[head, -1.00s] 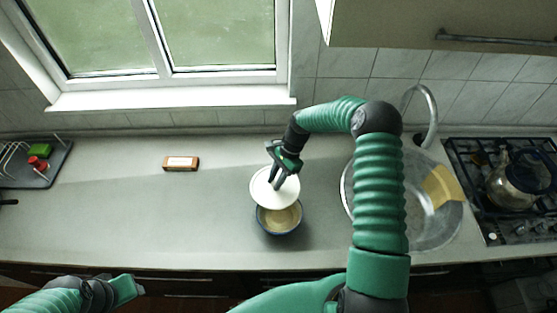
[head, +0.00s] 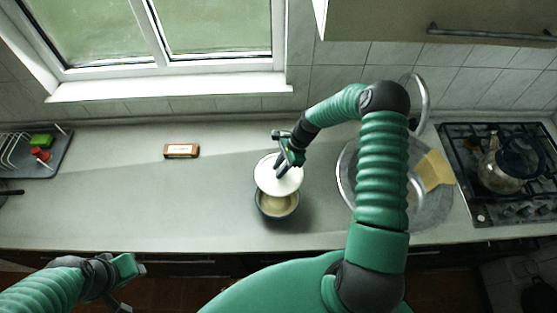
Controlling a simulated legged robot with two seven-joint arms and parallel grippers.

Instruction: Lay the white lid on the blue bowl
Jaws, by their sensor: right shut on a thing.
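The blue bowl (head: 277,205) stands upright on the counter, with its pale inside showing at the front. The white lid (head: 276,178) is above the bowl's back part and covers about half of its opening in the picture. I cannot tell whether the lid touches the rim. My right gripper (head: 284,169) is shut on the lid from above and hides part of its top. My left gripper (head: 134,282) is at the lower left, in front of the counter edge and far from the bowl. Its fingers are partly seen, and their opening is unclear.
A small brown-and-white box (head: 181,151) lies on the counter left of the bowl. A dish rack (head: 28,158) stands at far left. The round sink (head: 348,178) with a yellow cloth (head: 433,171) is right of the bowl, then the stove (head: 475,190) with a kettle.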

